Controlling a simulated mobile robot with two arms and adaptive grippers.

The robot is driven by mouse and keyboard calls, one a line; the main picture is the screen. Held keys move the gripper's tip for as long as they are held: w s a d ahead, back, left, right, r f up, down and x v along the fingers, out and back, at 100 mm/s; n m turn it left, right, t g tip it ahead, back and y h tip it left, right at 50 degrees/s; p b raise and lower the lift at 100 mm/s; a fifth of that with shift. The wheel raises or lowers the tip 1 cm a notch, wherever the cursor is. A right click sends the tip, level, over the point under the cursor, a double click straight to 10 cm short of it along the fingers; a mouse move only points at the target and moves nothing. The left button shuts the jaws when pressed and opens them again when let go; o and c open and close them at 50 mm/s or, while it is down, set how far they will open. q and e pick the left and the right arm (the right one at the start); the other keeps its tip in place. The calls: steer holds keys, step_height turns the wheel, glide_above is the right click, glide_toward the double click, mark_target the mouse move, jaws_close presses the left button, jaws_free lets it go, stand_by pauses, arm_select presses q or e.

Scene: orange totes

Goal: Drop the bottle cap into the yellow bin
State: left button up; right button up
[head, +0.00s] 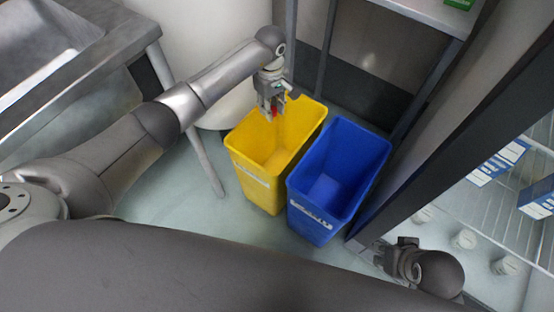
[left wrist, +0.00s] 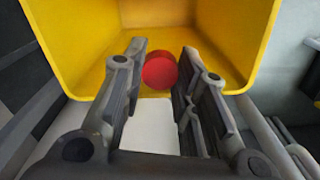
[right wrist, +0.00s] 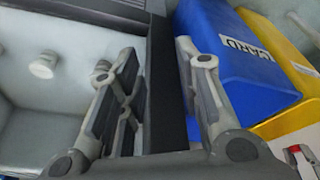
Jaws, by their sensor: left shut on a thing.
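The red bottle cap (left wrist: 160,70) is between the fingertips of my left gripper (left wrist: 157,75), which is shut on it. In the head view my left gripper (head: 272,108) hangs over the back part of the yellow bin's opening, and a bit of the red cap (head: 274,113) shows at its tips. The yellow bin (head: 252,176) stands upright on the floor, open at the top. Its inside wall (left wrist: 215,45) fills the upper left wrist view. My right gripper (right wrist: 160,95) has its fingers apart with nothing between them, beside the bins.
A blue bin (head: 315,226) stands right beside the yellow bin. A metal sink table (head: 100,55) is at the upper left. An open glass-front cabinet with wire shelves (head: 490,190) is at the right, close to my right gripper (head: 398,258).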

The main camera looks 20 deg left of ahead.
arm_select(q)
steer(key=shift+f, duration=0.25)
arm_select(e)
steer(key=shift+s+r, duration=0.2)
steer(key=shift+r, duration=0.4)
arm_select(q)
steer(key=o, duration=0.7)
steer(key=shift+o, duration=0.2)
step_height(320, 180, up, 12)
